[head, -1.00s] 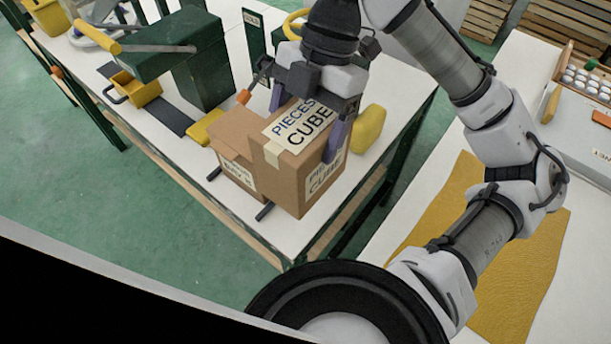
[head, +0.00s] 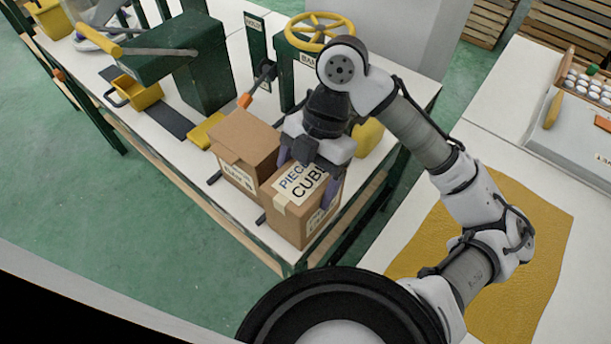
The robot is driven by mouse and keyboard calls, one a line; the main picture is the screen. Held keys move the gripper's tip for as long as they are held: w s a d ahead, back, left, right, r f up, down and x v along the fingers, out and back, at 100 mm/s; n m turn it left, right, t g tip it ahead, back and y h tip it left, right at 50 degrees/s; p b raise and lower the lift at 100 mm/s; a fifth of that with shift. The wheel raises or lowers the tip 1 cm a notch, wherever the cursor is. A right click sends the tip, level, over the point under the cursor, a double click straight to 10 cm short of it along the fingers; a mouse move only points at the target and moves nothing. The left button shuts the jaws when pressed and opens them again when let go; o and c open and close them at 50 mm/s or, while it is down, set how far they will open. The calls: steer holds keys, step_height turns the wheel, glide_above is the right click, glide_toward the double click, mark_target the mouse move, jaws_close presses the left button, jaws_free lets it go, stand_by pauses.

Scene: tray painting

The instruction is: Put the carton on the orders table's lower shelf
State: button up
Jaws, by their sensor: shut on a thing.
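The carton (head: 290,222), a brown box with a white label reading "PIECES" and "CUBE", is at the near end of the green-legged table (head: 215,70). My gripper (head: 308,174) is shut on it from above, with one finger on each side near its top. The carton looks upright. I cannot tell whether its bottom touches the tabletop. A lower wooden shelf (head: 164,163) shows as an edge under this table. No sign shows which table is the orders table.
A second brown carton (head: 243,143) stands just left of the held one, with dark rails sticking out below it. A green press (head: 203,62), a yellow handwheel (head: 320,27) and a yellow block (head: 368,137) are behind. Another table with a yellow mat (head: 535,260) is at right.

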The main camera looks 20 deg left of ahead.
steer(key=shift+f, duration=0.15)
steer(key=o, duration=1.8)
steer(key=v, duration=1.2)
steer(key=shift+r, duration=0.2)
